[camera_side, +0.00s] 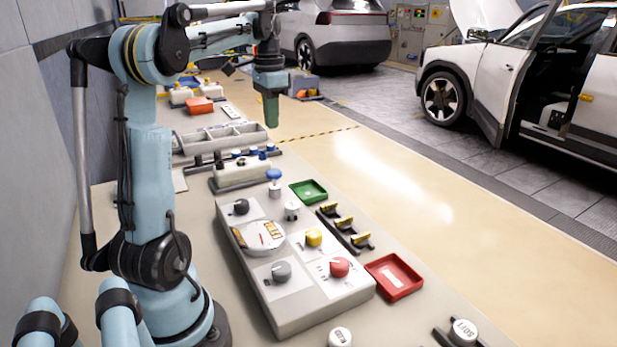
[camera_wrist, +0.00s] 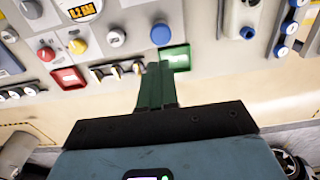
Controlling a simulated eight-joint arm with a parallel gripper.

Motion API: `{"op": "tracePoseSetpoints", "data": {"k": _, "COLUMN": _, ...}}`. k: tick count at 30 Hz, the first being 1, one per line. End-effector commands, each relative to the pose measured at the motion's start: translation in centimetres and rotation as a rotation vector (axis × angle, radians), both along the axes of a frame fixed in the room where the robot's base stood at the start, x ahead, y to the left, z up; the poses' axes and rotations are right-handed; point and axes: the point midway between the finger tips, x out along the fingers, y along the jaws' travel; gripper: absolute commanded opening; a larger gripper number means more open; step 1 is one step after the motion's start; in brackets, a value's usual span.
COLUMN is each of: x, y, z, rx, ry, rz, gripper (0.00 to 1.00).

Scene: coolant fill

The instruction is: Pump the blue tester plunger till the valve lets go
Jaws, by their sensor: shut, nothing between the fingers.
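The blue tester plunger (camera_side: 274,175) is a round blue cap on a pale stem, standing behind the far end of the grey control panel in the side view. In the wrist view its blue cap (camera_wrist: 160,34) shows beyond my fingertips, apart from them. My gripper (camera_side: 271,122) hangs pointing down, well above the bench, with its green fingers shut and empty. The same fingers (camera_wrist: 158,66) show together in the wrist view, overlapping the green tray below. I cannot tell which part is the valve.
The grey panel (camera_side: 335,297) carries black, yellow, grey and red knobs and a display. A green tray (camera_side: 309,184), a red tray (camera_side: 394,278) and a rack of yellow-topped pieces (camera_side: 344,221) lie beside it. A grey bin (camera_side: 222,141) stands behind.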

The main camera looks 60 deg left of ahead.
Motion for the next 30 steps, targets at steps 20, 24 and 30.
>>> {"op": "tracePoseSetpoints", "data": {"k": 20, "x": 0.1, "y": 0.1, "z": 2.5, "rx": 0.0, "ry": 0.0, "rz": 0.0, "gripper": 0.0}}
{"op": "tracePoseSetpoints", "data": {"k": 24, "x": 0.1, "y": 0.1, "z": 2.3, "rx": 0.0, "ry": 0.0, "rz": 0.0, "gripper": 0.0}}
{"op": "tracePoseSetpoints", "data": {"k": 30, "x": 0.1, "y": 0.1, "z": 0.7, "rx": 0.0, "ry": 0.0, "rz": 0.0, "gripper": 0.0}}
